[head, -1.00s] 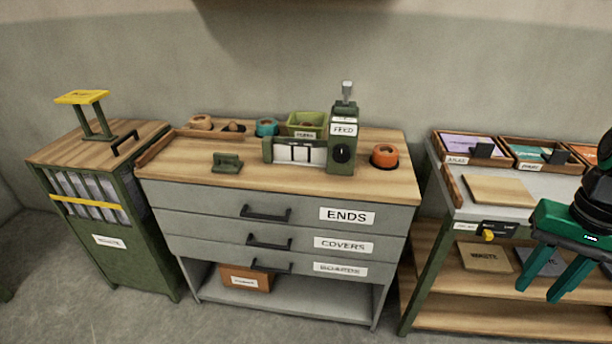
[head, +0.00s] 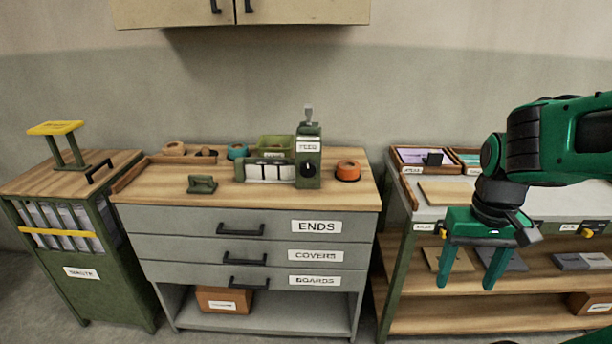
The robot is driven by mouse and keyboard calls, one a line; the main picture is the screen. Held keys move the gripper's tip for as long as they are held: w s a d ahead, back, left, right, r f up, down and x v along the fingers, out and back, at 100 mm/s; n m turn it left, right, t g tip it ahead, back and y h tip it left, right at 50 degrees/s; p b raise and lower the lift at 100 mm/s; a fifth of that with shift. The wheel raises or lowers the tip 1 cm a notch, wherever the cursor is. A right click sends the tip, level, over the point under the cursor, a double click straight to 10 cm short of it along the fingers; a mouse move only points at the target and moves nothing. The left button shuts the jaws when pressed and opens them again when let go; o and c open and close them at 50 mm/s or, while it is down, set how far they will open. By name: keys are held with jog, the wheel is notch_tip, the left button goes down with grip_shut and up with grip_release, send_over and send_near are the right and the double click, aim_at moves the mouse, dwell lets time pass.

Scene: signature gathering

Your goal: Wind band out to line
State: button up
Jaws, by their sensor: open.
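A green machine labelled FEED (head: 307,160) stands on the wooden top of the middle cabinet. It has a dark round knob on its front and a grey post on top. A white strip (head: 268,172) with dark upright lines lies in the green holder at its left. An orange roll (head: 348,170) sits just right of the machine, and a teal roll (head: 237,151) sits behind to the left. I cannot tell which of these is the band or the line. My gripper (head: 466,282) is open and empty, pointing down before the right bench, well right of the machine.
The middle cabinet (head: 190,223) has drawers labelled ENDS, COVERS and BOARDS. A small green block (head: 202,184) lies on its top. A green cart (head: 105,295) stands left. The right bench (head: 383,285) carries trays and a board. Wall cupboards (head: 300,12) hang above.

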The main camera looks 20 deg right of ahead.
jog(key=w+d+f+n+t+h, duration=0.2)
jog(key=w+f+n+h, duration=0.3)
jog(key=w+n, duration=0.45)
jog(key=w+d+f+n+t+h, duration=0.15)
jog(key=w+f+n+h, duration=0.4)
jog(key=w, duration=0.75)
jog(key=n+t+y, duration=0.5)
jog(key=n+t, duration=0.9)
jog(key=n, duration=0.8)
send_near(308, 170)
jog(key=x, duration=0.8)
jog(key=shift+w, duration=0.1)
jog(key=c, duration=1)
